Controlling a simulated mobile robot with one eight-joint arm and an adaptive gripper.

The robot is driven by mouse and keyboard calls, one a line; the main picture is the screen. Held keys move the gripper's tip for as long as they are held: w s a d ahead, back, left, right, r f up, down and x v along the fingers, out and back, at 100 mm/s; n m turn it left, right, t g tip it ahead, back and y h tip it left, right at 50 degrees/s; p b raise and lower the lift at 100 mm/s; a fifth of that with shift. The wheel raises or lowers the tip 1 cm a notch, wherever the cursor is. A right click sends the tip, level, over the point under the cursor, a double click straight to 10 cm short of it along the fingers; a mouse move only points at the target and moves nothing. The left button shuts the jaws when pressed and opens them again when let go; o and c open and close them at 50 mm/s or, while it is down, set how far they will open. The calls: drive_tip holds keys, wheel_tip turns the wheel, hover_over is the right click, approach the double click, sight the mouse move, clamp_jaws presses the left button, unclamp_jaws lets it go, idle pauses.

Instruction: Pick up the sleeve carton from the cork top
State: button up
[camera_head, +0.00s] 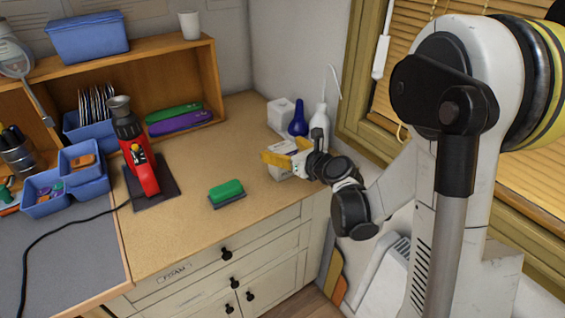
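A pale carton (283,173), which looks like the sleeve carton, is at the right part of the cork top (190,225), near the wall. My gripper (287,158) is at the carton, reaching in from the right. Yellow parts show at the gripper's end, against the carton's upper side; I cannot tell whether they are all fingers. The gripper and the yellow parts hide some of the carton. Whether the fingers are closed on it or only around it is too small to see. The carton appears to be on or very close to the cork top.
Behind the carton stand a white box (281,113), a blue bottle (298,119) and a white bottle (318,121). A green-topped brush or block (226,191) lies to the left. A red tool (140,165) stands farther left on a dark pad. The front cork area is clear.

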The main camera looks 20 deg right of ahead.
drive_tip(key=c, duration=1.3)
drive_tip(key=shift+o, duration=0.2)
drive_tip(key=shift+r, duration=0.1)
